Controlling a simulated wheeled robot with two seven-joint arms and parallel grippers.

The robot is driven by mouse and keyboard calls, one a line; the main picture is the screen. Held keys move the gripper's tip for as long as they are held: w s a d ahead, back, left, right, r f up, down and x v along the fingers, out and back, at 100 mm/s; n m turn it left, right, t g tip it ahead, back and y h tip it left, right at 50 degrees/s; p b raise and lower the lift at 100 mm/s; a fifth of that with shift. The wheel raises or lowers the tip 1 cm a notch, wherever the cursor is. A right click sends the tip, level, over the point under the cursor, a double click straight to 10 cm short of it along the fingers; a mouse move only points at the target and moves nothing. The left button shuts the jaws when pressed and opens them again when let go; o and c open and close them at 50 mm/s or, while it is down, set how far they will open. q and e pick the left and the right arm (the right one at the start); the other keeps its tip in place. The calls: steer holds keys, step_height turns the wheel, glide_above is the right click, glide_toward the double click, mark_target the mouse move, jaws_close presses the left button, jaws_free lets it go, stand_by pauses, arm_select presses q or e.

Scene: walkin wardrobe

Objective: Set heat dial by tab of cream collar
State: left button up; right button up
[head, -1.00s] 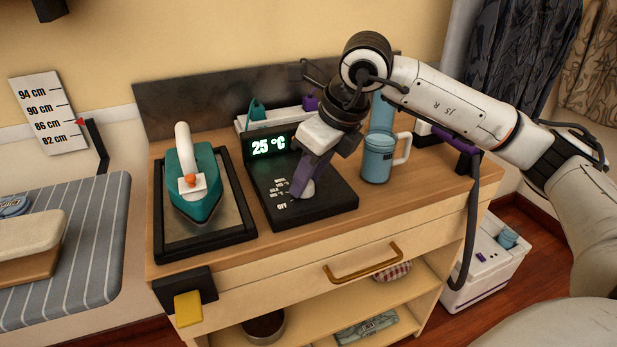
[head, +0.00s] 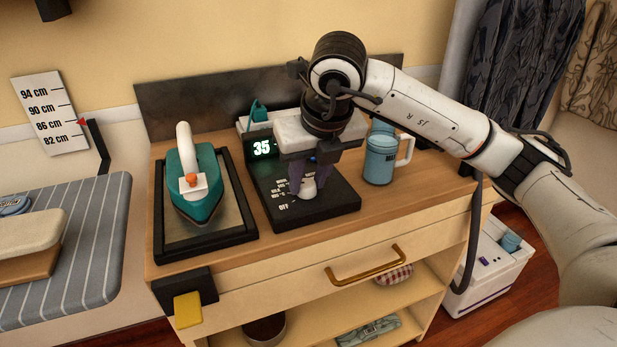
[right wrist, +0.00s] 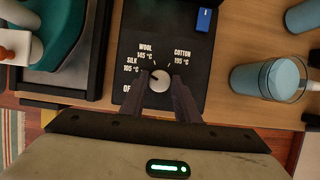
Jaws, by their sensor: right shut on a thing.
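The heat dial is a pale round knob (head: 308,187) on a black control panel (head: 335,200); it also shows in the right wrist view (right wrist: 159,81). Marks for off, silk 105, wool 145 and cotton 195 surround it. A dark mark at the knob's left side points roughly towards silk. My right gripper (right wrist: 160,88) is shut on the knob, one finger each side. The panel's display (head: 262,147) reads 35, with the rest hidden behind the gripper. I cannot make out a cream collar or its tab. My left gripper is not in view.
A teal iron (head: 194,185) stands on a black-framed rest (head: 160,240) left of the panel. A blue mug (head: 380,160) stands close to the right. A striped ironing board (head: 90,240) bearing a cream padded piece (head: 25,232) is at far left.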

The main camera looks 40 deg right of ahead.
stand_by(0.3)
steer(key=o, duration=1)
steer(key=shift+o, duration=0.2)
steer(key=shift+r, duration=0.1)
steer(key=shift+s+r, duration=0.1)
steer(key=shift+r, duration=0.2)
steer(key=p+v, duration=0.1)
steer(key=v, duration=0.8)
steer(key=shift+s+r+p, duration=0.2)
steer(key=shift+p, duration=0.15)
